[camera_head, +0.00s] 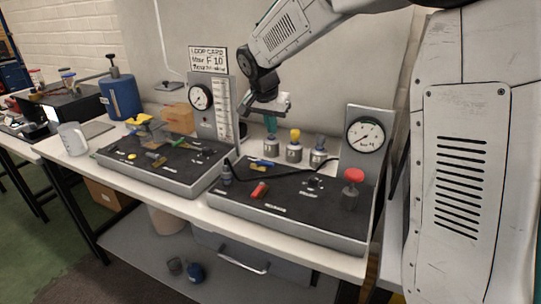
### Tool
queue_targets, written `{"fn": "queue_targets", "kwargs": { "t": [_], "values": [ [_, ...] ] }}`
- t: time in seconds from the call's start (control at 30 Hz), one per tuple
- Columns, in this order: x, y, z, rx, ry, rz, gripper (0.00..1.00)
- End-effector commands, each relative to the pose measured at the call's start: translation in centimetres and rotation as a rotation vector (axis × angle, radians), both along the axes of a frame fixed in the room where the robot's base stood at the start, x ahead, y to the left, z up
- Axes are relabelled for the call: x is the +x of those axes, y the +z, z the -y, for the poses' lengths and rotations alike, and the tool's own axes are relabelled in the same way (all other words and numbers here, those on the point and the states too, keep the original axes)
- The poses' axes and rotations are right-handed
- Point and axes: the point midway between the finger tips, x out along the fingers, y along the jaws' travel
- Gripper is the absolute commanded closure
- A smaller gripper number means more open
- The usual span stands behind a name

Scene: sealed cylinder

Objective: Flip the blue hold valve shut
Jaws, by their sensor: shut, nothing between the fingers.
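On the right panel (300,228), a small blue lever (262,163) with a yellow part beside it lies near the back left; it looks like the blue valve, but its exact angle is too small to tell. A red lever (259,190) lies in front of it. My gripper (268,108) is shut and empty, held in the air above the back of the panel. It is apart from the blue lever and touches nothing that I can see.
A red knob (353,175) and a gauge (365,134) rise at right. A black hose crosses the panel. A second panel (165,180) stands left.

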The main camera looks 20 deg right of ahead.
Motion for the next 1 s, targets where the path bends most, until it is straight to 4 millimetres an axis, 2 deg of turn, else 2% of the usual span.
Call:
{"fn": "queue_targets", "kwargs": {
  "t": [0.2,0.33,0.47,0.8,1.0],
  "values": [
    [0.0,-0.1,0.0,0.0,0.002,-0.002,1.0],
    [0.1,-0.8,0.2,-0.001,0.001,-0.004,1.0],
    [0.5,-2.8,0.7,-0.001,0.001,-0.007,1.0],
    [2.2,-9.6,2.4,-0.001,0.002,-0.006,1.0],
    [0.2,-9.5,0.3,-0.001,0.005,-0.003,1.0]
  ]
}}
